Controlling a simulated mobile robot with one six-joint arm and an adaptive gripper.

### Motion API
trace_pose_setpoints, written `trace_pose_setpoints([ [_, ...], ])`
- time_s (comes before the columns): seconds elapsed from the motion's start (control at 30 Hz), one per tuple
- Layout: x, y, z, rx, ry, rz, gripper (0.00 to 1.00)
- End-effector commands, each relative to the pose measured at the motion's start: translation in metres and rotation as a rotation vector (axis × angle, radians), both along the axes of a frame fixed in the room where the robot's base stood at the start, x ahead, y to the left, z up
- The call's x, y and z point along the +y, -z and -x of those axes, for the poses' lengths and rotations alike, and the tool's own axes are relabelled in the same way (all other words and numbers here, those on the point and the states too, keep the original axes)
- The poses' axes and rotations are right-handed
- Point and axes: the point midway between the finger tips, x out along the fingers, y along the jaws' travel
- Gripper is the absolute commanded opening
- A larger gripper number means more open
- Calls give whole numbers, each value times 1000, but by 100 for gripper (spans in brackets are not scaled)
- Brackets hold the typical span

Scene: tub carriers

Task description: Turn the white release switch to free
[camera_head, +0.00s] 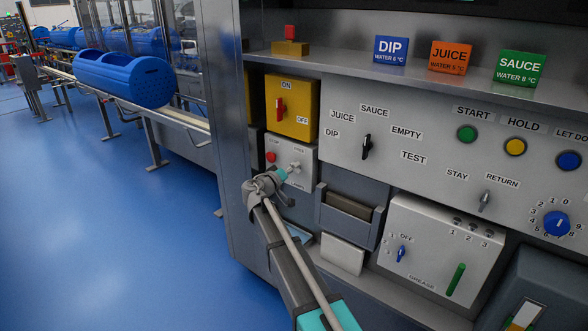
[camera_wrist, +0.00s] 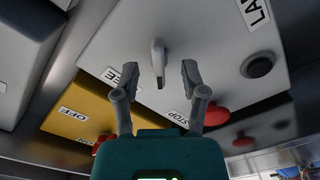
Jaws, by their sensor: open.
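The white release switch (camera_wrist: 158,62) stands out from a light grey box. It also shows in the head view (camera_head: 295,165), at the right of the box face (camera_head: 273,174). My gripper (camera_wrist: 160,68) is open, with one finger on each side of the switch's lever and gaps showing on both sides. In the head view my gripper (camera_head: 287,171) is right in front of the box. A partly covered label ending in "EE" (camera_wrist: 122,75) lies behind the left finger in the wrist view. I cannot tell exactly which mark the switch points to.
A red button (camera_wrist: 216,115) sits on the same box, near the right finger in the wrist view. A dark round knob (camera_wrist: 258,66) is farther right. A yellow ON/OFF box (camera_head: 291,105) is above. A grey holder (camera_head: 348,215) and a shelf lie to the right.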

Motion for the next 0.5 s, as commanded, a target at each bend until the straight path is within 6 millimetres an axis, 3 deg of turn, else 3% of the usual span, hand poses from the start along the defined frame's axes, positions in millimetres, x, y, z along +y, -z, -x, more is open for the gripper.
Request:
trace_pose_setpoints([
  [0.5, -7, 0, -8, 0, 0, 0, 56],
])
